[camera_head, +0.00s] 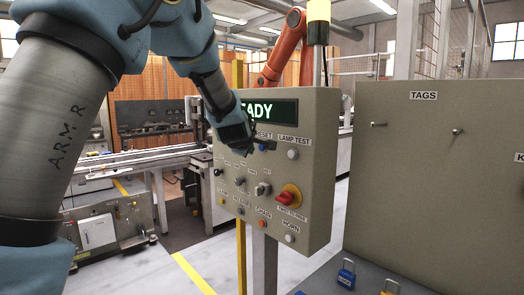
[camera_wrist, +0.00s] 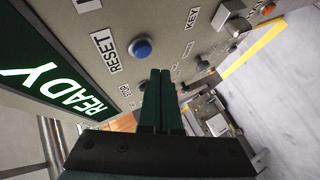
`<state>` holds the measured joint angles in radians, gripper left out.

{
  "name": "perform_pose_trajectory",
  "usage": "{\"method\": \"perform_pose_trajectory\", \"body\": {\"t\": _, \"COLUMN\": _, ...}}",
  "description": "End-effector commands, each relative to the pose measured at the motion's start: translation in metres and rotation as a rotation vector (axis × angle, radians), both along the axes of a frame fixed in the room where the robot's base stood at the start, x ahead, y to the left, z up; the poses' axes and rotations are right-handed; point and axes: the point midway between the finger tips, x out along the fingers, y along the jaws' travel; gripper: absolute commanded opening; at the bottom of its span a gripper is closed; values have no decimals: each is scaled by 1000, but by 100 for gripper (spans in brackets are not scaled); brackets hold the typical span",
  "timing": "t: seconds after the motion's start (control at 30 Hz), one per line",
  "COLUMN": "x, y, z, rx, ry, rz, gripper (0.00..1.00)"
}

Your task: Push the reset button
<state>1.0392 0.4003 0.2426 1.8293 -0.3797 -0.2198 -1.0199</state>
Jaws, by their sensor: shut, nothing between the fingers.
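The reset button is a round blue button (camera_wrist: 141,48) beside the RESET label in the wrist view. In the head view the blue button (camera_head: 262,147) shows just past my gripper's tip, under the RESET label. My gripper (camera_wrist: 160,74) is shut and empty, its two green fingers side by side. The fingertips show just below and right of the button in the wrist view. I see no clear contact with the button. In the head view my gripper (camera_head: 268,146) is in front of the control panel (camera_head: 318,190) and hides part of its upper left.
A green READY display (camera_head: 272,111) is above the button. A white LAMP TEST button (camera_head: 292,154) is to its right. A TAGS board (camera_head: 430,170) stands at the right, with padlocks (camera_head: 346,274) below.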

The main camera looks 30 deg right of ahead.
Motion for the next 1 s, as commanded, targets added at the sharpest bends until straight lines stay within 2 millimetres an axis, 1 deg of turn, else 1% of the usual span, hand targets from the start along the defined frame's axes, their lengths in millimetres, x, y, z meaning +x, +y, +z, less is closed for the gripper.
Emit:
{"method": "perform_pose_trajectory", "body": {"t": 0.07, "x": -1, "y": 9, "z": -4, "rx": -1, "ry": 1, "rz": 2, "gripper": 0}}
{"method": "perform_pose_trajectory", "body": {"t": 0.3, "x": -5, "y": 32, "z": -4, "rx": -1, "ry": -1, "rz": 2, "gripper": 0}}
{"method": "perform_pose_trajectory", "body": {"t": 0.5, "x": -9, "y": 47, "z": -3, "rx": -1, "ry": -1, "rz": 1, "gripper": 0}}
{"method": "perform_pose_trajectory", "body": {"t": 0.63, "x": -10, "y": 50, "z": -1, "rx": 1, "ry": -1, "rz": 0, "gripper": 0}}
{"method": "perform_pose_trajectory", "body": {"t": 1.0, "x": -10, "y": 50, "z": -1, "rx": 1, "ry": -1, "rz": 0, "gripper": 0}}
